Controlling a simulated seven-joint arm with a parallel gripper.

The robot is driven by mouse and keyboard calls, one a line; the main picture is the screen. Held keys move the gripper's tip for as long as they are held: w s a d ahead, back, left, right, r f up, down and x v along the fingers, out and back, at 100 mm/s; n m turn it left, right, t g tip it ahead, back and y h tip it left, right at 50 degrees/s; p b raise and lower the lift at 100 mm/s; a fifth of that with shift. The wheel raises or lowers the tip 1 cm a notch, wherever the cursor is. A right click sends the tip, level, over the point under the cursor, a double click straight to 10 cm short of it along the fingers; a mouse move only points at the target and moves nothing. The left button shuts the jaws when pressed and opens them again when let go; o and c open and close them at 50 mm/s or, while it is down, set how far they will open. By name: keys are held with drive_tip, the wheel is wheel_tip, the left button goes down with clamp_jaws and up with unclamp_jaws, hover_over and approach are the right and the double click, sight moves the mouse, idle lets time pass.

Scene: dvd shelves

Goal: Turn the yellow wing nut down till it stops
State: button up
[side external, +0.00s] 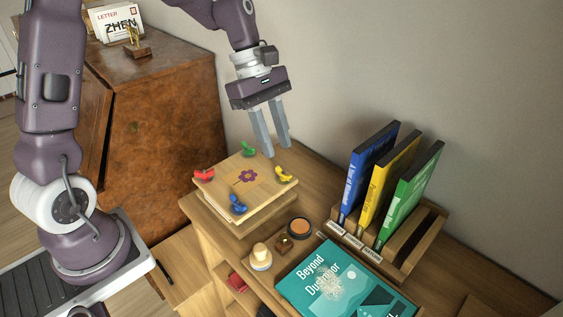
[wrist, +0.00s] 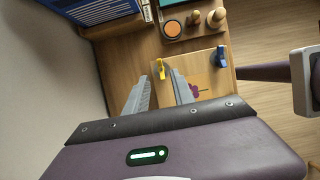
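The yellow wing nut (side external: 284,174) stands at the right corner of a square wooden flower press (side external: 232,190). The press has a purple flower on its top board, with red (side external: 204,175), green (side external: 248,149) and blue (side external: 238,205) wing nuts at its other corners. My gripper (side external: 277,151) is open and empty, fingers pointing down, above the press near the yellow nut. In the wrist view, the yellow nut (wrist: 160,68) appears between and just beyond the fingertips (wrist: 158,76), apart from them. The blue nut (wrist: 222,57) shows at right; the red and green nuts are hidden there.
A wooden rack (side external: 405,262) holds upright blue (side external: 366,168), yellow (side external: 388,180) and green (side external: 411,193) cases right of the press. A teal book (side external: 340,287), an orange-topped round tin (side external: 299,227) and stamps (side external: 261,257) lie in front. The wall is close behind.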

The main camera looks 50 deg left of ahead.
sight(284, 169)
drive_tip(key=x, duration=0.5)
drive_tip(key=shift+f, duration=0.25)
drive_tip(key=shift+c, duration=0.2)
clamp_jaws()
